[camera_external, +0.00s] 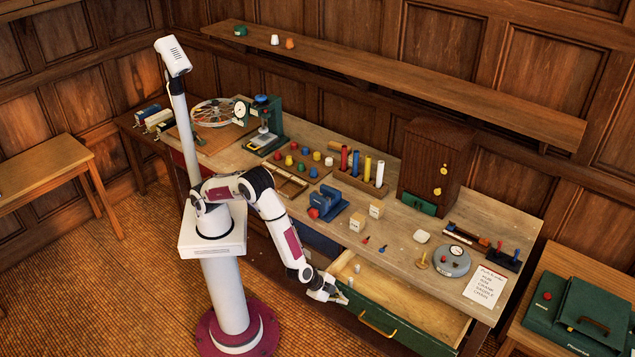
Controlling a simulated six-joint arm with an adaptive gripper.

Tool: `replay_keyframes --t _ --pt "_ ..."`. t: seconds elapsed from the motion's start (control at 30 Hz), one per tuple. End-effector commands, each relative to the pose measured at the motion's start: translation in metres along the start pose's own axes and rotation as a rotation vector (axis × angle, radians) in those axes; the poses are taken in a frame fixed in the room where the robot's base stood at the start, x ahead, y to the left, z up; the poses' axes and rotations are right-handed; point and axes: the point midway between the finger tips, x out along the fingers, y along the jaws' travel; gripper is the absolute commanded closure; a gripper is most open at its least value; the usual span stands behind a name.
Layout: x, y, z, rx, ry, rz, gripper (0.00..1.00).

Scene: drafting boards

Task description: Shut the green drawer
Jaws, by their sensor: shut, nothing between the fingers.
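The green drawer (410,332) under the right part of the bench stands pulled out. Its green front with a yellow bar handle (377,324) faces the room, and its pale wooden inside shows. A few small pale items (353,275) show at its left part. My gripper (338,298) is shut and empty. It is at the left end of the drawer front, close to its upper edge; I cannot tell whether it touches.
The workbench (400,236) above holds a blue vise (328,203), a brown cabinet (432,165), a round grey device (452,261) and a paper list (486,286). A side table with a green case (590,315) stands at the right. The floor (100,270) at the left is clear.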

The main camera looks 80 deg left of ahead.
Motion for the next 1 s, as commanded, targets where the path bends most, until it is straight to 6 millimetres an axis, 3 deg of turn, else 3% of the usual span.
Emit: replay_keyframes --t 0.2,0.6,0.8,1.0 --pt "0.027 -0.052 0.001 -0.005 -0.003 -0.003 1.00" --pt "0.070 -0.132 0.001 -0.003 -0.002 -0.003 1.00" --pt "0.083 -0.155 0.000 -0.002 0.000 -0.001 1.00" --pt "0.087 -0.164 0.000 0.000 0.000 0.000 1.00"
